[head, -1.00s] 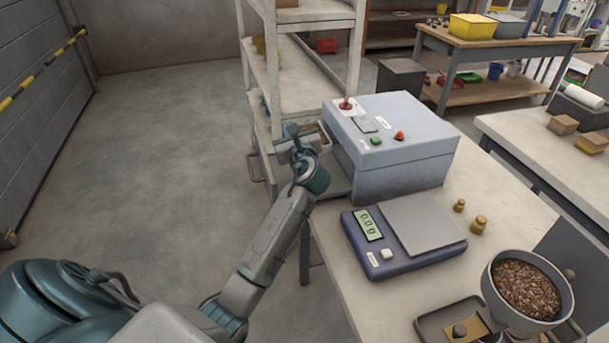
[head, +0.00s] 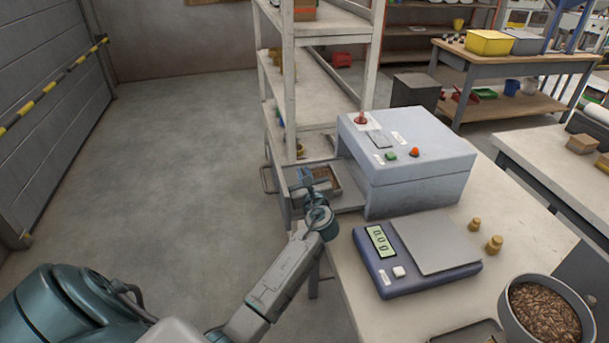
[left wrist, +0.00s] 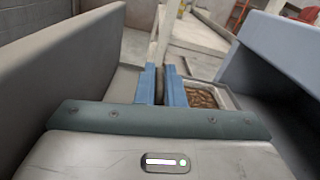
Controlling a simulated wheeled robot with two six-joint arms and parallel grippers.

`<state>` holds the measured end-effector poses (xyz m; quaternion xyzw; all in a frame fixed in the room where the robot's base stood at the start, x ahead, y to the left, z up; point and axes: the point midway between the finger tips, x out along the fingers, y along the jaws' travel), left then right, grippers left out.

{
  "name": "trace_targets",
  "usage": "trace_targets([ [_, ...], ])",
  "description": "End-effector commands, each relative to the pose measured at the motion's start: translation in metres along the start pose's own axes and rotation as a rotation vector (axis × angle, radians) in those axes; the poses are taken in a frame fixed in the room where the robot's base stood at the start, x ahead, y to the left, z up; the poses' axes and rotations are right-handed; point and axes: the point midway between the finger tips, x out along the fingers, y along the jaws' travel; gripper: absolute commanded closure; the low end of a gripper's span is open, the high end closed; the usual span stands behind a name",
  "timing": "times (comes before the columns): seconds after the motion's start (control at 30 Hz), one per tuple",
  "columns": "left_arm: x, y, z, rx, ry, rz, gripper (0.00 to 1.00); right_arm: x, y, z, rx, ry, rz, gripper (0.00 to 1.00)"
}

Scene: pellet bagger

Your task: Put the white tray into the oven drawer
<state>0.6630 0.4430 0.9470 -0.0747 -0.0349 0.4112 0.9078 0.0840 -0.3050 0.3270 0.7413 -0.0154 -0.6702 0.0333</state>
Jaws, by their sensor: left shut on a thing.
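The white tray (head: 333,183) holds brown pellets and sits between the drawer's front and the oven body, in or just over the open drawer. It also shows in the left wrist view (left wrist: 233,100). My left gripper (head: 306,178) is shut on the tray's near-left edge; its blue fingers (left wrist: 165,88) show side by side in the wrist view. The oven drawer (head: 350,197) is pulled out to the left of the grey-blue oven (head: 415,185). I cannot tell whether the tray touches the drawer floor. My right gripper is not in view.
A bowl of pellets (head: 545,312) is at lower right. A shelf rack (head: 310,75) stands behind the drawer. The floor at left is clear.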

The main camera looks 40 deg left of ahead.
Motion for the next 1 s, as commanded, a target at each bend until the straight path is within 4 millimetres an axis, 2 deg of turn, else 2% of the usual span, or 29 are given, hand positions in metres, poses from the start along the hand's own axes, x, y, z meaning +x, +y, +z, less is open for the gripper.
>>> trace_targets([
  [0.13, 0.000, 0.000, -0.001, -0.001, -0.001, 0.000, 1.00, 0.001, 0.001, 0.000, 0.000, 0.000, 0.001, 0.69],
  [0.17, 0.000, 0.000, -0.001, 0.000, 0.000, 0.000, 0.87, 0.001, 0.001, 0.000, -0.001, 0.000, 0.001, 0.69],
  [0.2, 0.000, 0.000, -0.001, 0.000, 0.000, 0.000, 0.79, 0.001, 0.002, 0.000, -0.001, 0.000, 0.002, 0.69],
  [0.27, 0.000, 0.000, -0.001, 0.000, 0.000, 0.000, 0.69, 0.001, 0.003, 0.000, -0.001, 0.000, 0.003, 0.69],
  [0.57, 0.000, 0.000, 0.002, 0.000, -0.001, 0.000, 0.69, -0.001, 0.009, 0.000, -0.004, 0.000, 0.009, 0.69],
  [0.67, -0.008, 0.000, -0.001, -0.001, 0.001, -0.001, 0.69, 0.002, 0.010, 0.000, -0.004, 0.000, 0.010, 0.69],
  [0.77, -0.025, 0.000, -0.002, -0.003, 0.002, -0.002, 0.69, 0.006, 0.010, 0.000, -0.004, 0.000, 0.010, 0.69],
  [1.0, -0.077, 0.000, -0.003, -0.005, 0.004, -0.001, 0.69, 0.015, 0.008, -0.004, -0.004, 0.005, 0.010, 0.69],
])
